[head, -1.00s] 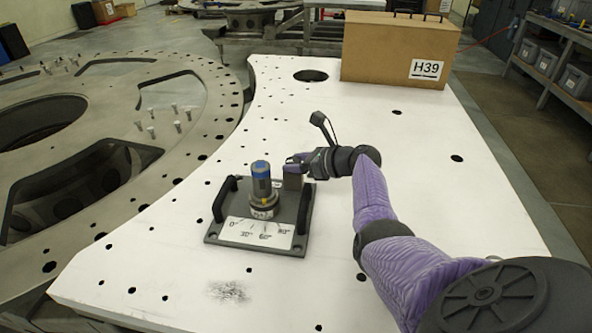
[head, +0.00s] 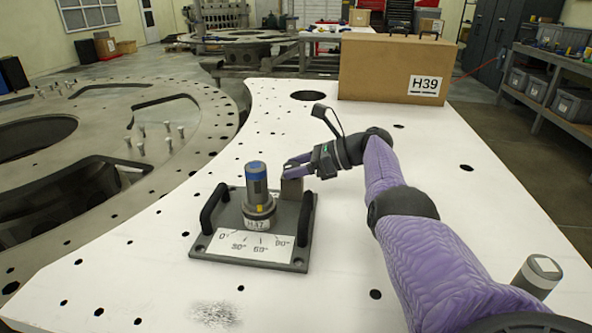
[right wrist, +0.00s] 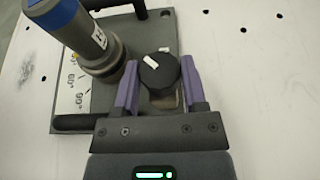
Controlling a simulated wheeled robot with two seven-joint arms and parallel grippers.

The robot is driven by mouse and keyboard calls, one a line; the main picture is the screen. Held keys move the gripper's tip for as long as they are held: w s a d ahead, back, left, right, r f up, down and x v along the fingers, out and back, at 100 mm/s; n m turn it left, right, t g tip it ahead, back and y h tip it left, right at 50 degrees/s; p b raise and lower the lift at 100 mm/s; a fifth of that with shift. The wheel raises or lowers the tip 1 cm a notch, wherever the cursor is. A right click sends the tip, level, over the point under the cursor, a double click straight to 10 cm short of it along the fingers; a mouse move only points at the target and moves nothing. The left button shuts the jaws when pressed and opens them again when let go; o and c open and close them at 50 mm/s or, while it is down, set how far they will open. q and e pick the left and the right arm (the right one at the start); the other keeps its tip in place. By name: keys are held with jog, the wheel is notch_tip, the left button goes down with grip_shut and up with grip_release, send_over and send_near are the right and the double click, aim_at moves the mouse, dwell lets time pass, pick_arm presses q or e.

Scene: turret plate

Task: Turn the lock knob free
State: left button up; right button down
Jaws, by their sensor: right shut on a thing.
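The lock knob (right wrist: 160,74) is black with a white mark on top, standing on a grey post. In the head view the post (head: 291,189) rises at the back right of the grey turret plate (head: 200,246). My right gripper (head: 290,165) reaches it from the right. In the right wrist view my right gripper's purple fingers (right wrist: 158,85) stand on either side of the knob, shut on it. A blue-topped grey cylinder (head: 257,190) stands upright beside it, over a white dial marked in degrees (head: 255,246). My left gripper is not in view.
Two black handles (head: 214,210) flank the plate. The white table (head: 400,220) around it is mostly clear, with holes. A cardboard box marked H39 (head: 390,65) stands at the back. A grey cylinder (head: 537,273) stands at the lower right.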

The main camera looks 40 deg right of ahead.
jog(key=shift+c, duration=0.7)
grip_release()
jog(key=shift+s+d+r, duration=0.1)
jog(key=shift+s+r, duration=0.05)
jog(key=shift+s, duration=0.05)
jog(key=p+v, duration=0.1)
jog(key=v, duration=0.8)
jog(key=shift+p, duration=0.35)
jog(key=shift+s+d+r, duration=0.1)
